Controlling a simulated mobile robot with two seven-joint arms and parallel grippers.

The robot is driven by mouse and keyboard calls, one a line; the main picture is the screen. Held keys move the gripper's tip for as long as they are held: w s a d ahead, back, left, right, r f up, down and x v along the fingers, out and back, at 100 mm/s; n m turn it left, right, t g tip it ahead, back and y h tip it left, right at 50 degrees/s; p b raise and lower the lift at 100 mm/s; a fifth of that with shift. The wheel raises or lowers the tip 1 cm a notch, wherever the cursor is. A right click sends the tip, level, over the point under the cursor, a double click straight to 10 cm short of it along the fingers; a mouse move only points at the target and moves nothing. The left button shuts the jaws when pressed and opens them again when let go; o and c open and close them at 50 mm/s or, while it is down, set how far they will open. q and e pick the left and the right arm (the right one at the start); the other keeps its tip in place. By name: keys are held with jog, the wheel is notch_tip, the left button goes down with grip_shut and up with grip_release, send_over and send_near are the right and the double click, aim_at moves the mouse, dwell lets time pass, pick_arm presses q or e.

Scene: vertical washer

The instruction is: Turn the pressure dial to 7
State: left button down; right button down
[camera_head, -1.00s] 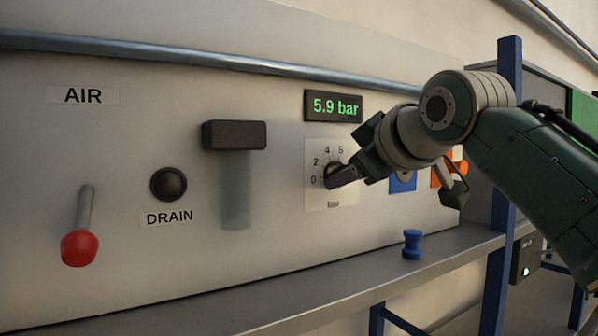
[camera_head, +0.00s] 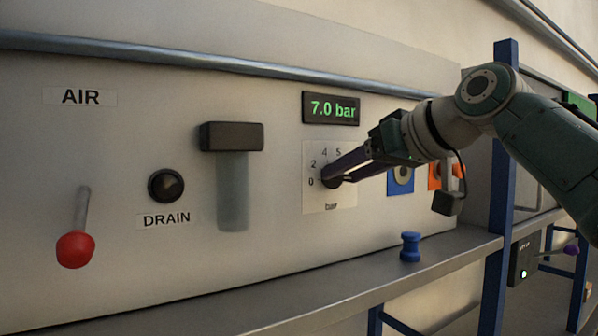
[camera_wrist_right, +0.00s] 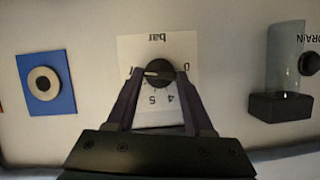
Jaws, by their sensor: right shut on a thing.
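The pressure dial is a black knob (camera_wrist_right: 160,73) on a white scale plate (camera_head: 343,196) marked with numbers and "bar". In the right wrist view its pale pointer mark points left, and the 4 and 5 show below it. The display (camera_head: 331,108) above the dial reads 7.0 bar in green. My right gripper (camera_head: 334,177) reaches the dial from the right, and its fingers are shut on the knob, one on each side, as the right wrist view (camera_wrist_right: 160,80) shows. The fingers hide part of the scale. My left gripper is not in view.
Left of the dial are a black-topped cylinder (camera_head: 232,190), a DRAIN button (camera_head: 166,186) and a red-ended AIR lever (camera_head: 75,250). A blue plate (camera_head: 401,181) and orange parts (camera_head: 446,176) lie to the right. A blue spool-shaped piece (camera_head: 410,247) stands on the shelf (camera_head: 300,302).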

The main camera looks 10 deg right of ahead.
jog(key=shift+f, duration=0.1)
dwell(0.3)
jog(key=shift+c, duration=1.4)
grip_release()
jog(key=b+v, duration=0.7)
jog(key=v, duration=0.3)
jog(key=shift+b, duration=0.3)
jog(key=shift+w, duration=0.1)
